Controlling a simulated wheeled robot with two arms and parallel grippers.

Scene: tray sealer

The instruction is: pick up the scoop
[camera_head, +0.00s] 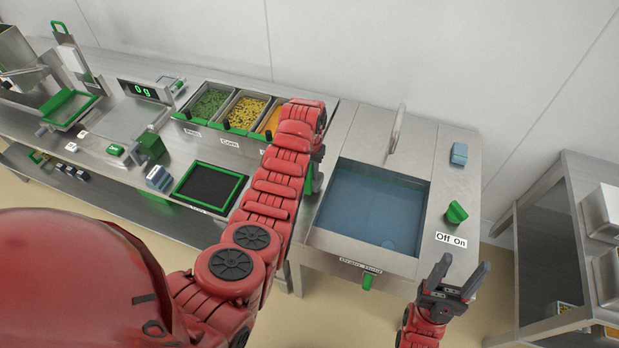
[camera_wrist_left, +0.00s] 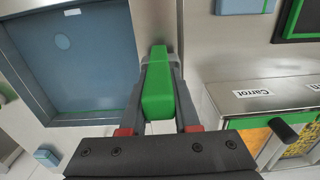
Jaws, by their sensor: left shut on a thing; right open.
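My left gripper (camera_head: 314,172) is between the vegetable bins and the blue basin, mostly hidden by its own red arm. In the left wrist view, its two fingers (camera_wrist_left: 159,78) are shut on a green handle (camera_wrist_left: 158,98), which appears to be the scoop's. A grey metal part shows at the handle's far end; the rest of the scoop is hidden. A bit of green also shows beside the gripper in the head view. My right gripper (camera_head: 463,272) is open and empty, in front of the basin unit's right side.
Bins of peas (camera_head: 209,103), corn (camera_head: 246,112) and carrot (camera_head: 270,121) stand at the back; the arm partly covers the carrot bin. The basin (camera_head: 368,205) has a green knob (camera_head: 456,212) at its right. A green-framed dark pad (camera_head: 209,187) and shelving (camera_head: 545,215) flank the area.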

